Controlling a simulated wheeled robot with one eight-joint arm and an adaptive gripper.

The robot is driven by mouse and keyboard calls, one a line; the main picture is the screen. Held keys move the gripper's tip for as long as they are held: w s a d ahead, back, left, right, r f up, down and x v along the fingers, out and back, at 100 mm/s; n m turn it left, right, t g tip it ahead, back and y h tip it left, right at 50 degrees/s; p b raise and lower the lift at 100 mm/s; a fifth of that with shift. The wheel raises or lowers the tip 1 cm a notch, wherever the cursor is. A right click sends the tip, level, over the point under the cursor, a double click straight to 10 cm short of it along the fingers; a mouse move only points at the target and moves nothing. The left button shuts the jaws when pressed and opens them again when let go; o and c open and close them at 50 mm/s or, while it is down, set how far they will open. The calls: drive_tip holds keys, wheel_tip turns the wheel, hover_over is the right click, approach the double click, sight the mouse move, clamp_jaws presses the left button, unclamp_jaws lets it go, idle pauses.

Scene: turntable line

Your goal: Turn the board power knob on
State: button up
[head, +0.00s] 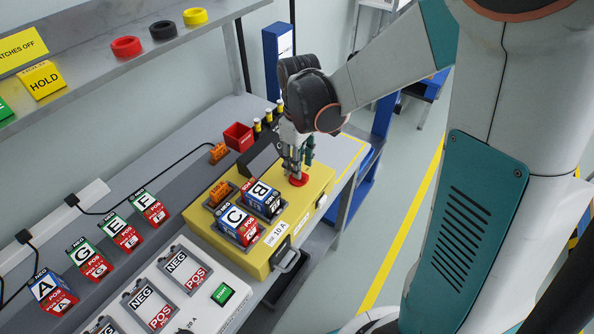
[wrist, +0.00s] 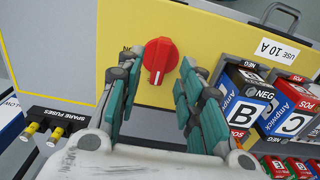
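The power knob (wrist: 160,61) is a red round dial with a white-edged grip bar, on the top face of the yellow board (wrist: 205,25). In the head view the knob (head: 298,180) shows under the fingertips on the yellow board (head: 205,236). My gripper (wrist: 160,85) is open, with its teal-padded fingers to the left and right of the knob. I cannot tell whether they touch it.
Batteries B (head: 261,196) and C (head: 238,223) sit in the board's bays, close to my gripper. An orange plug (head: 219,192) is beside them. A red bin (head: 239,136) and spare fuses (head: 262,122) stand behind. More batteries (head: 52,291) line the bench at left.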

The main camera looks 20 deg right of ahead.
drive_tip(key=shift+f+b, duration=0.4)
drive_tip(key=shift+f, duration=1.25)
clamp_jaws()
